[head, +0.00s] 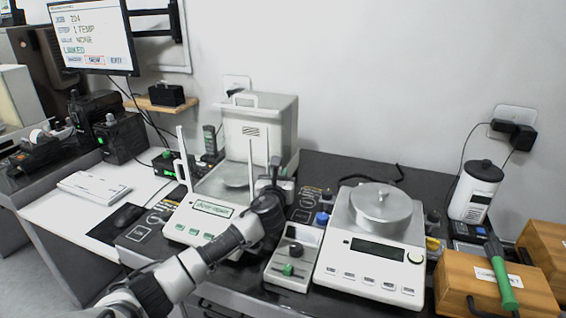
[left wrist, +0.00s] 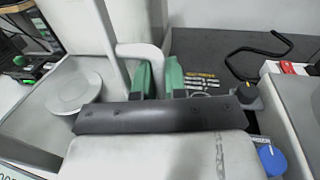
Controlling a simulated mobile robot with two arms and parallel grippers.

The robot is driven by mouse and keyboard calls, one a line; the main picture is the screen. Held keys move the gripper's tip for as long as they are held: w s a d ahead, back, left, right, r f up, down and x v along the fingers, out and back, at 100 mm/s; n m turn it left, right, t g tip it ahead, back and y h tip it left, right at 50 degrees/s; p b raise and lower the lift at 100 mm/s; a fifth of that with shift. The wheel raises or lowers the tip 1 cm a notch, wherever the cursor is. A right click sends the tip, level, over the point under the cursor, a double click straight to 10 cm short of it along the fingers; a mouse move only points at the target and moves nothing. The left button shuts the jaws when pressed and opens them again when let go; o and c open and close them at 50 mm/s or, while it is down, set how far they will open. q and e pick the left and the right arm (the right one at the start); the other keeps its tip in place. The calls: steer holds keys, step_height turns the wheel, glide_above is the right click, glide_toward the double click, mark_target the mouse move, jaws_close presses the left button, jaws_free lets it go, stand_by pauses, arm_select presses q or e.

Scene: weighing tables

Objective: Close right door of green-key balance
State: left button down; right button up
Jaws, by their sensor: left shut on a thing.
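The green-key balance (head: 222,222) stands left of centre in the head view, with a tall white rear housing (head: 262,125) and a round weighing pan (head: 68,92), which shows in the left wrist view. White posts rise at its front. My left gripper (left wrist: 158,80) is at the balance's right side, its green fingertips shut on the white right door handle (left wrist: 138,50). My wrist hides part of that side in the head view (head: 274,185). The clear door pane is hard to make out, so I cannot tell how far it stands open. My right gripper is not in view.
A second balance (head: 370,265) with a metal pan cover stands to the right. A small box with knobs (head: 294,255) sits between the balances. Wooden boxes (head: 530,285) and a green-handled screwdriver (head: 503,285) are at far right. A monitor (head: 92,35) hangs at the upper left.

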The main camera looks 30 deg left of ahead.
arm_select(q)
steer(key=shift+s+r, duration=0.2)
steer(key=shift+s, duration=0.1)
steer(key=shift+w+f, duration=0.2)
steer(key=shift+w, duration=0.05)
steer(key=c, duration=1.5)
jaws_free()
steer(key=shift+o, duration=0.2)
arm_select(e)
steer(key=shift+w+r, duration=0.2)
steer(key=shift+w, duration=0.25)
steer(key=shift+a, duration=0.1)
